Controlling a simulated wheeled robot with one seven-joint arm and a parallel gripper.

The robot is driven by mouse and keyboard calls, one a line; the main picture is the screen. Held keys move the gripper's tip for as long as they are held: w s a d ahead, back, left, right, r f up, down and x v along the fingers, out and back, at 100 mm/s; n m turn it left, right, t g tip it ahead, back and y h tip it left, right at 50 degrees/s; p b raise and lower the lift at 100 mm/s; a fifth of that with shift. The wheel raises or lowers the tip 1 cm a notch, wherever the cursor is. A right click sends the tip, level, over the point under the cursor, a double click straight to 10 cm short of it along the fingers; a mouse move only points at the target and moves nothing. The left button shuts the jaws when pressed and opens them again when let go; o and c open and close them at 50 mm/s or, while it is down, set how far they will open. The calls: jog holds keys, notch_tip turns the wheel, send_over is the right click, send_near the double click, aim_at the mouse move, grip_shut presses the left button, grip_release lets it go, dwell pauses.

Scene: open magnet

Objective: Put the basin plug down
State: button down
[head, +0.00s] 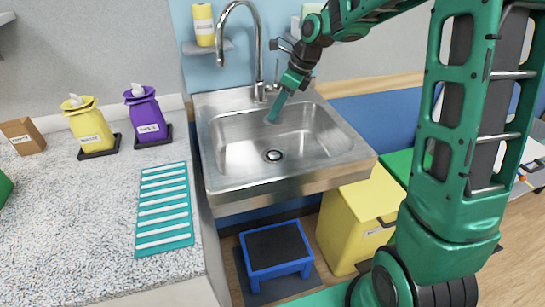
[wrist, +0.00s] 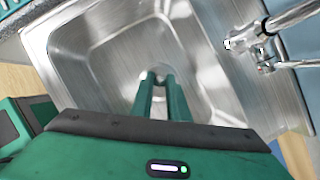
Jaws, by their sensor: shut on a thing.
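My gripper (head: 272,119) points down into the steel sink basin (head: 235,150), near its back wall in the head view. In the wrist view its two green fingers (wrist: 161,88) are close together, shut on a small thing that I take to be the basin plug. The plug is mostly hidden by the fingers, and its outline is not clear. A round drain (head: 274,155) with a dark middle lies in the basin floor, below the gripper in the head view. A pale, shiny patch shows around the fingertips in the wrist view; I cannot tell if it is plug or drain.
A tall curved faucet (head: 257,45) stands behind the basin. On the left counter are a teal striped mat (head: 165,208), a yellow dispenser (head: 88,125) and a purple dispenser (head: 147,116). A blue stool (head: 275,250) and yellow bin (head: 350,225) stand below.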

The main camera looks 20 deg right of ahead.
jog(key=f, duration=0.7)
jog(key=w+f, duration=0.1)
jog(key=f, duration=0.2)
jog(key=shift+d+f, duration=0.15)
jog(key=shift+f, duration=2.3)
jog(key=shift+f, duration=0.1)
jog(key=c, duration=1.7)
grip_release()
jog(key=v, duration=1.2)
